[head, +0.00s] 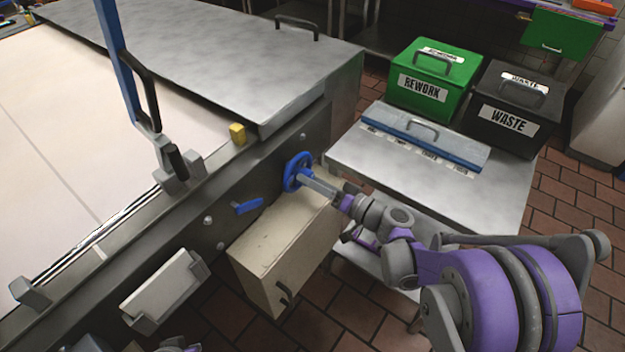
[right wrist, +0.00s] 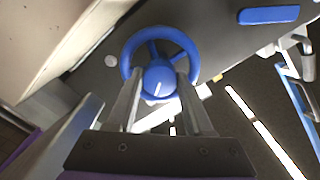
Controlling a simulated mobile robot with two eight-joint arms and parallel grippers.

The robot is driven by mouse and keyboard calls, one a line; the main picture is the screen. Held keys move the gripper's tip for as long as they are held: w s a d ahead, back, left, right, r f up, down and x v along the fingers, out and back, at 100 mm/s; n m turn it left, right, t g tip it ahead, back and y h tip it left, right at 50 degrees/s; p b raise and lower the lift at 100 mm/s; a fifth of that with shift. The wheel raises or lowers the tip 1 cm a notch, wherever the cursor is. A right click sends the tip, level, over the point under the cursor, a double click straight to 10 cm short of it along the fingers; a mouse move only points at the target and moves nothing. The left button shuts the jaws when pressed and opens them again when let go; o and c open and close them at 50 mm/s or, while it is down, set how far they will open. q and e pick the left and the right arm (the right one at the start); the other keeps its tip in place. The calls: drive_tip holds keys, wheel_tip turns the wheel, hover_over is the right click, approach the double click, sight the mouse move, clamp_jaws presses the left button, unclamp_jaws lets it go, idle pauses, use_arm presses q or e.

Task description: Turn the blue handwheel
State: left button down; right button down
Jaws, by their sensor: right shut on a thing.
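The blue handwheel (head: 290,172) is mounted on the dark side panel of the machine. In the right wrist view the handwheel (right wrist: 159,80) shows its round rim, spokes and a hub with a white mark. My right gripper (head: 310,183) reaches it from the right in the head view. In the right wrist view my right gripper (right wrist: 160,88) has one finger on each side of the hub, inside the rim, shut on the handwheel. Where the fingertips touch is partly hidden. My left gripper is not seen; only small purple and grey parts of mine show at the bottom edge.
A blue lever (head: 248,206) sits left of the wheel, above a beige box (head: 278,250). A steel side table (head: 470,195) with a blue-lidded tray stands right. Green REWORK (head: 425,85) and black WASTE (head: 505,115) bins stand behind it. Tiled floor shows at the lower middle.

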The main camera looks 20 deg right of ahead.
drive_tip(key=m, duration=0.5)
drive_tip(key=shift+m, duration=0.3)
drive_tip(key=m, duration=0.5)
drive_tip(key=shift+m, duration=0.3)
drive_tip(key=shift+c, duration=1.5)
unclamp_jaws()
drive_tip(key=v, duration=1.1)
drive_tip(key=shift+p, duration=0.4)
